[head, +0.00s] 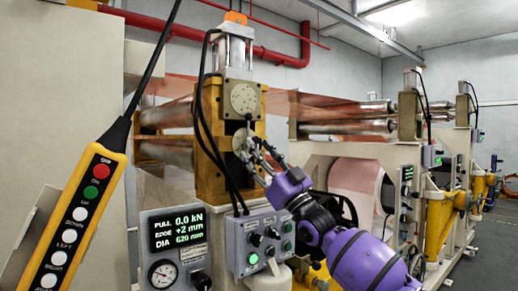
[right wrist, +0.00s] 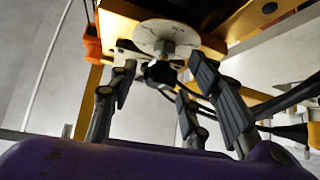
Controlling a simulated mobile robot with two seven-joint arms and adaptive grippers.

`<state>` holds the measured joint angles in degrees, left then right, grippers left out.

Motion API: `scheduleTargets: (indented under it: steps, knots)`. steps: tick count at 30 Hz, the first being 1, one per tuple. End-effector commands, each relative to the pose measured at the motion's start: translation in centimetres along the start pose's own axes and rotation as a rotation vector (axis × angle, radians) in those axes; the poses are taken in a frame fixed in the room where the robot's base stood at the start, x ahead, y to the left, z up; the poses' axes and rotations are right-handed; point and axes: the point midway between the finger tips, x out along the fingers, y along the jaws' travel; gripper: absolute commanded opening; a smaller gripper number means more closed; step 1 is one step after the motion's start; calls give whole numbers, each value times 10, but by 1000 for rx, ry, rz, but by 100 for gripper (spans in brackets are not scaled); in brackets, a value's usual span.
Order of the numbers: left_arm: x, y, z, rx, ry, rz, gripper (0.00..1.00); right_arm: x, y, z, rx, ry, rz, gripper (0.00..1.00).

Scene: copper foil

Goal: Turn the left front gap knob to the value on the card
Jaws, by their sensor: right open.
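In the right wrist view a pale disc (right wrist: 160,32) with a blocky hub shows just beyond the fingers. My right gripper (head: 255,148) is open at the lower right of the knob. Its fingers (right wrist: 162,85) are spread below the disc with nothing held between them. I cannot tell whether a fingertip touches it. The dial's marks are too small to read. I cannot make out a card. My left gripper is not in view.
A display (head: 179,230) reads PULL 0.0 kN, EDGE +2 mm, DIA 620 mm. Black cables (head: 207,135) hang left of the knob. A yellow pendant (head: 78,215) hangs at the left. Copper foil (head: 305,103) runs behind.

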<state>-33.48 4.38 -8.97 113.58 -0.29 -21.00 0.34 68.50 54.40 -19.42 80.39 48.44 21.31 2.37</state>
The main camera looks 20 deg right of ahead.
Motion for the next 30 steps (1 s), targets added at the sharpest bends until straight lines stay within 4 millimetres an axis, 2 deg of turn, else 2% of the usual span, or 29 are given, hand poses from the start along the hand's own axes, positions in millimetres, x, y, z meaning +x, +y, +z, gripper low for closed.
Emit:
scheduleTargets:
  steps: [4, 11, 20, 30]
  knots:
    - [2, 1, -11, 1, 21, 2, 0, 7, 0, 0, -1, 0, 1, 44]
    - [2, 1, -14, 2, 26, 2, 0, 7, 0, 1, 0, -1, 0, 43]
    - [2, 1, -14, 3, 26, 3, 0, 6, 1, 0, 0, 0, 1, 4]
    - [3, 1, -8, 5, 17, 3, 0, 6, 3, 0, -39, 0, -34, 3]
